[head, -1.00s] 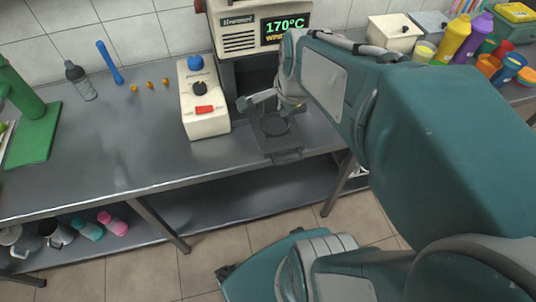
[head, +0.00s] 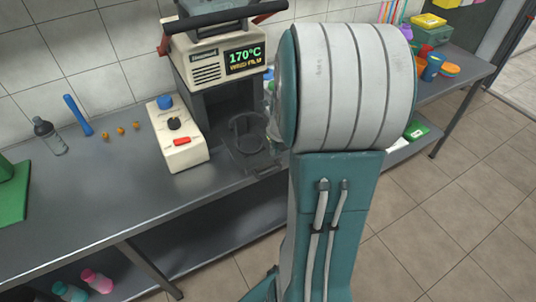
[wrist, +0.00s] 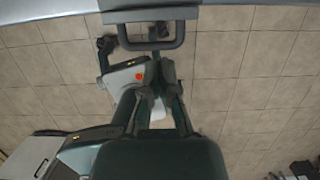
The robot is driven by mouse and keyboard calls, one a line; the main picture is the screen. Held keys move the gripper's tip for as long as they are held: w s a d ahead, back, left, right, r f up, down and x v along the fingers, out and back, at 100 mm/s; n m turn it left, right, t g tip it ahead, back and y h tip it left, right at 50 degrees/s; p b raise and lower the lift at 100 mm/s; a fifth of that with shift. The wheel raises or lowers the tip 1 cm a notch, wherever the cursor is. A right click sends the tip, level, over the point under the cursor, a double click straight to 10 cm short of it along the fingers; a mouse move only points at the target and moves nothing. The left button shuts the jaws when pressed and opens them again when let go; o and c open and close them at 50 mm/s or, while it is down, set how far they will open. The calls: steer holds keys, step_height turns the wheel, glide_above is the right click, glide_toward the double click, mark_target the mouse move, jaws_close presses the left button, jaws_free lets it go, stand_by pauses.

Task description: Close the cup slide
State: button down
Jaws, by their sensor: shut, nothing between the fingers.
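The cup slide (head: 240,156) is a dark tray with a round ring. In the head view it sticks out from the front of the sealing machine (head: 212,62), which has a cream housing and a lit 170°C display. My arm covers the right part of the slide and hides my gripper there. In the wrist view a dark U-shaped handle (wrist: 150,44) hangs from a grey plate at the top. My gripper (wrist: 160,66) is shut and empty, its fingertips pointing at the handle from just below. I cannot tell whether they touch it.
A cream control box (head: 180,140) with a blue knob and a red switch stands left of the slide. A grey bottle (head: 50,138) and a blue stick (head: 78,115) are further left. Floor tiles (wrist: 245,75) lie open below the table edge.

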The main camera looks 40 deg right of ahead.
mark_target(269, 163)
steer(key=x, duration=0.2)
steer(key=a+x, duration=0.1)
steer(key=x, duration=0.4)
steer(key=shift+a+f, duration=0.15)
steer(key=shift+a, duration=0.25)
steer(key=shift+w+d+f, duration=0.1)
steer(key=shift+d+f, duration=0.15)
steer(key=shift+d, duration=0.45)
steer(key=shift+a, duration=0.15)
